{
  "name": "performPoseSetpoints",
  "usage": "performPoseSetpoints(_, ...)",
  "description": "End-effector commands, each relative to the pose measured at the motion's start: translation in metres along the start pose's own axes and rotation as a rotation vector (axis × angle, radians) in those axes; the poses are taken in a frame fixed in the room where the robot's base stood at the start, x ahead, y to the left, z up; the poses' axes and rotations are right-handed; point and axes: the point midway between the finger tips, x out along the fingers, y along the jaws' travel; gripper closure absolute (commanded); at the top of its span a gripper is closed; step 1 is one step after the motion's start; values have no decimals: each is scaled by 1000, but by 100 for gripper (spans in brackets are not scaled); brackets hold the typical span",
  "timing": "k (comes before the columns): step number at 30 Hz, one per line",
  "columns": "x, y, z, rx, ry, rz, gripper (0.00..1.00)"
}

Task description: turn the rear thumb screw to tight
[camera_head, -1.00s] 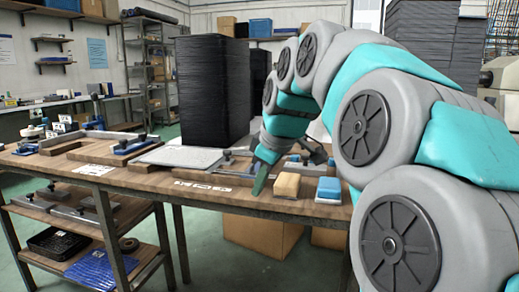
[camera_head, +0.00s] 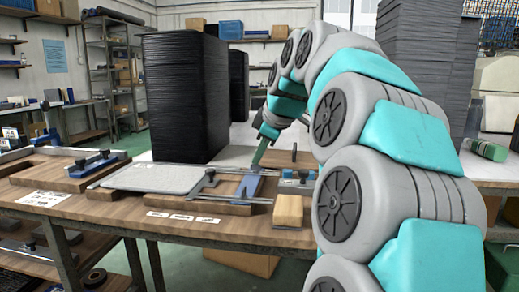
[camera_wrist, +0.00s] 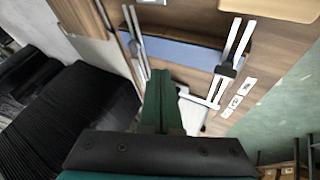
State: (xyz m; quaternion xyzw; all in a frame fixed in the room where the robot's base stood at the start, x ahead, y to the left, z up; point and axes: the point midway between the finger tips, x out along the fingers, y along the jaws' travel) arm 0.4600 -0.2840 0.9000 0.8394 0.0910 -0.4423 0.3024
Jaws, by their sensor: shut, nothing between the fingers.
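My gripper (camera_head: 259,156) has slim green fingers, shut and empty, pointing down over the back part of a wooden jig (camera_head: 228,206). The fingers (camera_wrist: 163,100) also show in the wrist view. The jig carries metal rails and a blue bar (camera_head: 250,187), which shows again in the wrist view (camera_wrist: 185,52). A dark clamp with a knob (camera_head: 208,176) sits on the jig left of the bar. I cannot tell which small dark part is the rear thumb screw; it may be hidden by the fingers. I cannot tell whether the fingertips touch anything.
A grey panel (camera_head: 158,179) lies left of the blue bar. A tall black stack (camera_head: 186,95) stands behind it. A wooden block (camera_head: 289,210) is at the front right. Another jig with a blue clamp (camera_head: 93,162) is at the left. White labels (camera_head: 183,217) mark the table front.

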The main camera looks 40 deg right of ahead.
Motion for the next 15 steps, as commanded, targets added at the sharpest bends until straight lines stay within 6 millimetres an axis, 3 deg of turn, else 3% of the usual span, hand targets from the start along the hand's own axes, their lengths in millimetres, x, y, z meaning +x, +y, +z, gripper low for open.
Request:
performPoseSetpoints(3,24,-2,1,1,-3,-7,100)
performPoseSetpoints(12,67,-1,1,3,-3,-7,100)
performPoseSetpoints(15,70,10,1,3,-2,-2,100)
